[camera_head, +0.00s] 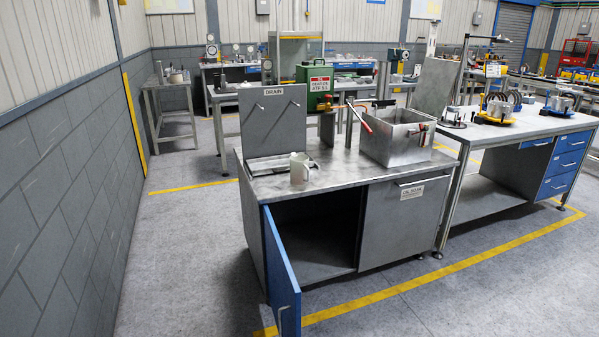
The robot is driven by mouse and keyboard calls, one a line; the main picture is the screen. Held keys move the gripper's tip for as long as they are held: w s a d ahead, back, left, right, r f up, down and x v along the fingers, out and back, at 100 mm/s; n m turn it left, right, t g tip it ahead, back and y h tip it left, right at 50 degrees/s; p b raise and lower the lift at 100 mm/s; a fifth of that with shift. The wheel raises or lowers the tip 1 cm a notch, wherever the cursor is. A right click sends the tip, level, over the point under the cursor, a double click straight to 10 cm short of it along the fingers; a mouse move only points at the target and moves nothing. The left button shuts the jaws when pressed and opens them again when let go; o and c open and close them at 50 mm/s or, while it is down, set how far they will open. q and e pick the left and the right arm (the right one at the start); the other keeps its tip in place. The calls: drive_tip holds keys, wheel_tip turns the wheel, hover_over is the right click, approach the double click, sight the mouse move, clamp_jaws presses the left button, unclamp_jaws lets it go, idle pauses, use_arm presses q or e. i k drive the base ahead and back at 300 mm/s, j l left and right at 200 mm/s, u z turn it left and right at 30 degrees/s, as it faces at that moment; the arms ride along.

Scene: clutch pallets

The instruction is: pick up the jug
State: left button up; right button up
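A whitish, translucent jug (299,170) stands upright on the metal top of the grey cabinet bench (345,177). It is near the front left of the top, beside a shallow metal drain tray (268,164). Its handle appears to be on the right side. Neither of my grippers shows in the head view, and nothing is touching the jug from my side.
A blue-edged cabinet door (281,268) hangs open toward the front left. A metal basin (397,136) with a red-handled lever stands right of the jug. An upright DRAIN panel (272,122) stands behind it. A workbench (520,128) adjoins on the right. Floor at left is clear.

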sight(300, 172)
drive_tip(key=l+u, duration=0.1)
drive_tip(key=u, duration=0.7)
drive_tip(key=i+l+u, duration=0.25)
drive_tip(key=l+u, duration=0.2)
drive_tip(key=l, duration=0.4)
drive_tip(key=i+l+u, duration=0.1)
drive_tip(key=l+u, duration=0.35)
drive_tip(key=l, duration=0.4)
drive_tip(key=l+u, duration=0.45)
drive_tip(key=l, duration=0.45)
drive_tip(key=k, duration=0.05)
